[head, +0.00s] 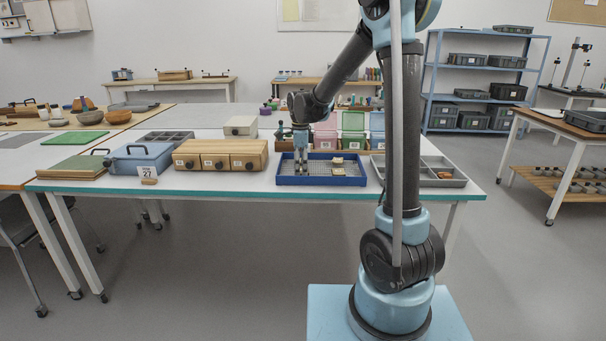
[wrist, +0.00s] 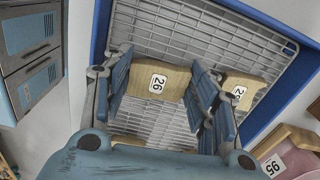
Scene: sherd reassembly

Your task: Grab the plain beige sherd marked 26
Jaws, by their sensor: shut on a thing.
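The plain beige sherd marked 26 (wrist: 175,84) sits between the two blue finger pads of my gripper (wrist: 158,78) in the wrist view, its number label facing the camera. My gripper is shut on it, one pad at each side. The wire rack of the blue tray (wrist: 150,22) lies right below; I cannot tell whether the sherd touches it. In the head view my gripper (head: 301,166) points down into the left part of the blue tray (head: 320,181), and the held sherd cannot be made out there.
A second beige sherd (wrist: 250,87) with a partly hidden label lies right of the right finger. Another beige piece (wrist: 128,140) shows below the gripper. Wooden drawers (head: 220,155) stand left of the tray, a grey compartment tray (head: 420,172) right, coloured bins (head: 352,136) behind.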

